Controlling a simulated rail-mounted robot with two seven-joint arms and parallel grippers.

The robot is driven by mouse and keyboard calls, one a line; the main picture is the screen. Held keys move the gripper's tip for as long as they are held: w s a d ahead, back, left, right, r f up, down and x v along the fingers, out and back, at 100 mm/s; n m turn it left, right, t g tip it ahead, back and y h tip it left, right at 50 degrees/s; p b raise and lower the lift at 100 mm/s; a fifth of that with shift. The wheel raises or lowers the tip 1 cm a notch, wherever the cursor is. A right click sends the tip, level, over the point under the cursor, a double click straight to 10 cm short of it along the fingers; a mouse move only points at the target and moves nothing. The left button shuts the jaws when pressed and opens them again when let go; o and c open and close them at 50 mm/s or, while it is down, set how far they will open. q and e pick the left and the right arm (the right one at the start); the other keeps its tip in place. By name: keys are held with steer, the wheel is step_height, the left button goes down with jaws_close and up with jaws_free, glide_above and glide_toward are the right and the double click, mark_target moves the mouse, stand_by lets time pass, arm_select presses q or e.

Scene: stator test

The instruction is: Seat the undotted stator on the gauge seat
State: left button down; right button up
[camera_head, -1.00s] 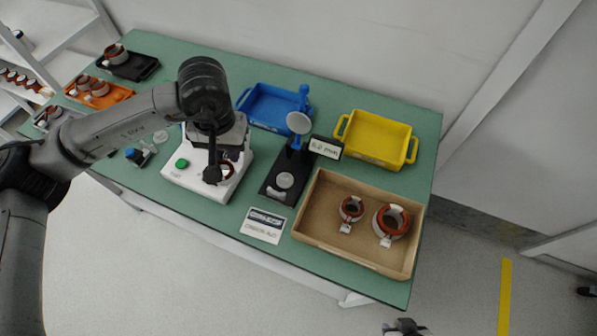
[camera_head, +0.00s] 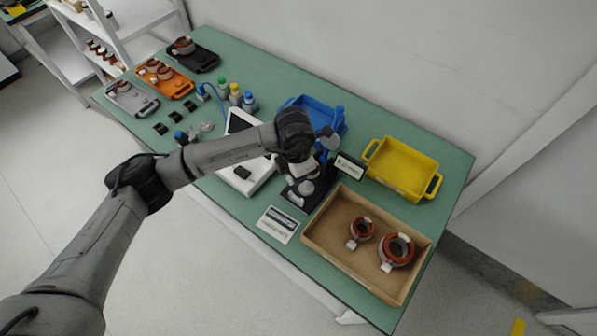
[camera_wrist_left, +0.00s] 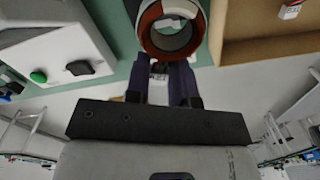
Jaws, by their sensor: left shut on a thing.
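My left gripper (camera_wrist_left: 168,74) is shut on a copper-red ring stator (camera_wrist_left: 145,38) with a pale inner lining and a small white tag. I see no dot on its visible part, but some of it is cut off by the frame. In the head view the left gripper (camera_head: 303,166) hangs over or just behind the gauge. The gauge has a black base (camera_head: 292,199), a round grey seat (camera_head: 306,187) and a blue post (camera_head: 340,120). My arm hides part of the gauge and most of the held stator there. My right gripper is not in view.
A cardboard box (camera_head: 335,262) holds a smaller stator (camera_head: 361,230) and a larger one (camera_head: 397,251). A white tester (camera_head: 262,172), a blue bin (camera_head: 312,107), a yellow bin (camera_head: 402,168), a readout sign (camera_head: 349,166) and a printed card (camera_head: 277,225) surround the gauge.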

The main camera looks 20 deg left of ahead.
arm_select(q)
steer(key=n, duration=0.1)
steer(key=f+n, duration=0.1)
steer(key=n, duration=0.1)
steer(key=shift+d, duration=0.15)
steer(key=shift+d+f+n, duration=0.15)
steer(key=shift+f+n, duration=0.25)
steer(key=shift+n, duration=0.4)
steer(key=shift+f+b, duration=1.4)
steer(key=shift+f, duration=0.9)
steer(key=shift+f, duration=0.25)
steer(key=shift+f+b, duration=0.6)
steer(key=shift+f, duration=0.1)
steer(key=shift+f, duration=0.15)
